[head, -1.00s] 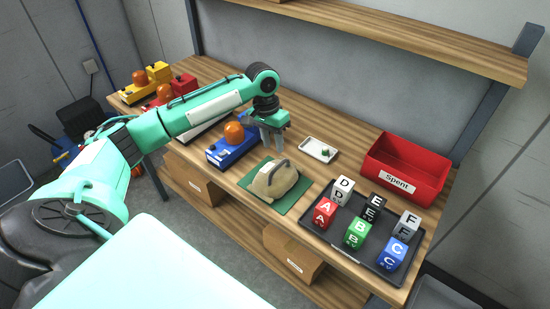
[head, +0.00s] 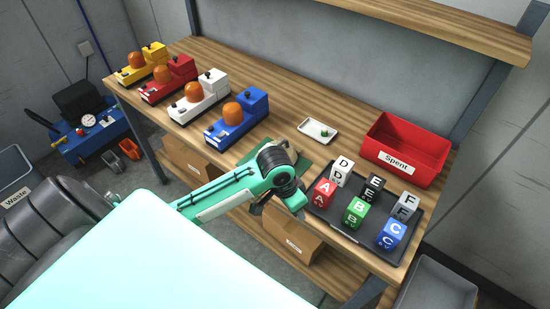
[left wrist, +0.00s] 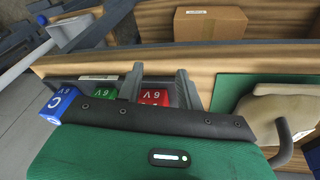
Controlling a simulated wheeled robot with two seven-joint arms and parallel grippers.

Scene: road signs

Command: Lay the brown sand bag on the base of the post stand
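The brown sand bag (left wrist: 270,112) lies on a green mat (left wrist: 232,90) at the right of the left wrist view, its dark handle curving up. In the head view my left arm hides most of it. My left gripper (left wrist: 158,82) is open with nothing between its fingers. It hangs beside the bag at the table's front edge, apart from it; the red cube shows beyond the fingers. No post stand can be made out for certain; a pale pole-like part (left wrist: 28,62) shows at the left of the wrist view. My right gripper is out of view.
A black tray (head: 335,228) holds several lettered cubes. A red "Spent" bin (head: 405,150) and a small white tray (head: 317,130) stand behind. Several beacon units, including a blue one (head: 237,118), line the table's left. Cardboard boxes (head: 290,235) sit on the shelf below.

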